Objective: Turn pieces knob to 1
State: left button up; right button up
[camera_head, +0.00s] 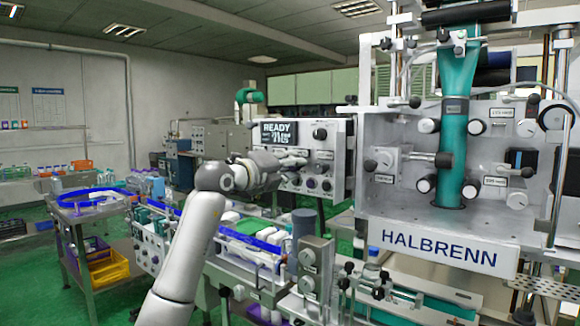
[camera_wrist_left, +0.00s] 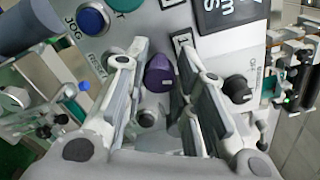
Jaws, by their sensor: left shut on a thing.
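The control panel (camera_head: 340,150) stands left of the big machine, with a lit display (camera_head: 279,133) reading READY. My left gripper (camera_head: 274,162) is at the panel's left part, just below the display. In the left wrist view a purple knob (camera_wrist_left: 159,73) with a pale mark sits between the two fingers of my left gripper (camera_wrist_left: 160,62), which is shut on it. The fingers hide part of the panel, and I cannot read the knob's label. My right gripper is not in view.
In the left wrist view a blue JOG button (camera_wrist_left: 92,19) and a black knob (camera_wrist_left: 237,88) flank the fingers. The HALBRENN machine (camera_head: 440,245) fills the right side. A conveyor with bottles runs below my arm. A cart (camera_head: 90,205) stands left on the green floor.

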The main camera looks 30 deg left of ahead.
pick_arm(q)
jog(key=n, duration=0.3)
jog(key=shift+f+n, duration=0.15)
jog(key=shift+n, duration=0.15)
dwell(0.3)
jog(key=o, duration=1)
jog(key=shift+o, duration=0.2)
jog(key=shift+s, duration=0.1)
jog(key=s, duration=1.1)
jog(key=shift+s+a, duration=0.35)
jog(key=shift+a, duration=0.1)
